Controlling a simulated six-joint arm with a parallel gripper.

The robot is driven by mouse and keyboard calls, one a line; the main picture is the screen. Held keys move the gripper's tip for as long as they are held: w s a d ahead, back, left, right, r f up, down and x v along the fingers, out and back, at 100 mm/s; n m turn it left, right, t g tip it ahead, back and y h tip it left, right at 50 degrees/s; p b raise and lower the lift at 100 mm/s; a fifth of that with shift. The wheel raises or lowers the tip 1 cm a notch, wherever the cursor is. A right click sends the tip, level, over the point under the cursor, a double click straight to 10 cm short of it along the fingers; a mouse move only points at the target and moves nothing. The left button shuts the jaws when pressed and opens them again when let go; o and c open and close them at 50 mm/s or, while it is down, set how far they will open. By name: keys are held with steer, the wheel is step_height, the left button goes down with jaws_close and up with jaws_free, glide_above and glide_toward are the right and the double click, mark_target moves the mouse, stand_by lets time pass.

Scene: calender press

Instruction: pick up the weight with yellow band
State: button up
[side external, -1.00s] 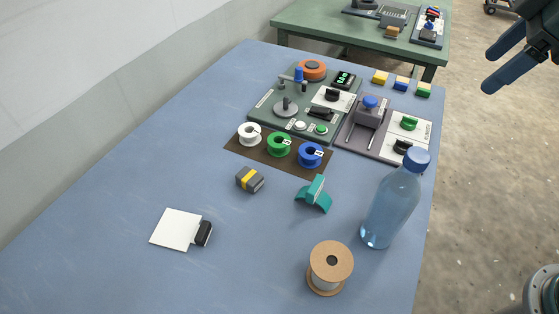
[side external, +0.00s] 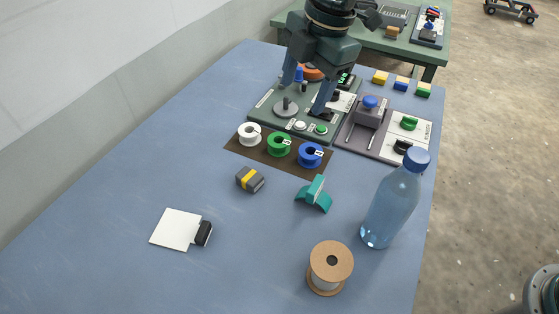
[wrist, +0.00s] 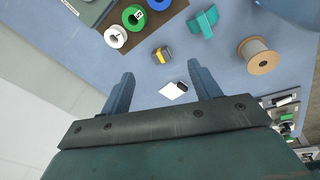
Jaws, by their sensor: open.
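The weight with yellow band (side external: 249,180) is a small dark grey block with a yellow stripe, lying on the blue table left of the teal piece. It also shows in the wrist view (wrist: 162,55), ahead of the fingertips and apart from them. My gripper (side external: 306,101) is open and empty, above the green machine panel and farther back than the weight. In the wrist view the two fingers (wrist: 161,72) are spread wide with nothing held between them.
A clear bottle (side external: 392,205) stands upright at the right. A cardboard spool (side external: 330,267), a teal piece (side external: 315,195) and a white card with black clip (side external: 176,229) lie around the weight. Coloured spools (side external: 280,147) sit on a brown mat behind. The left table area is clear.

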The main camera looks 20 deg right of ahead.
steer(key=a+f+n, duration=0.4)
steer(key=a+f, duration=0.3)
steer(key=a, duration=0.1)
glide_above(250, 176)
steer(key=d, duration=0.1)
steer(key=shift+g, duration=0.4)
steer(key=shift+s+d+f, duration=0.1)
steer(key=shift+f, duration=4)
steer(key=shift+a+f, duration=0.25)
steer(key=shift+f, duration=1)
steer(key=shift+a+f, duration=0.25)
steer(key=shift+f, duration=1)
steer(key=c, duration=1.1)
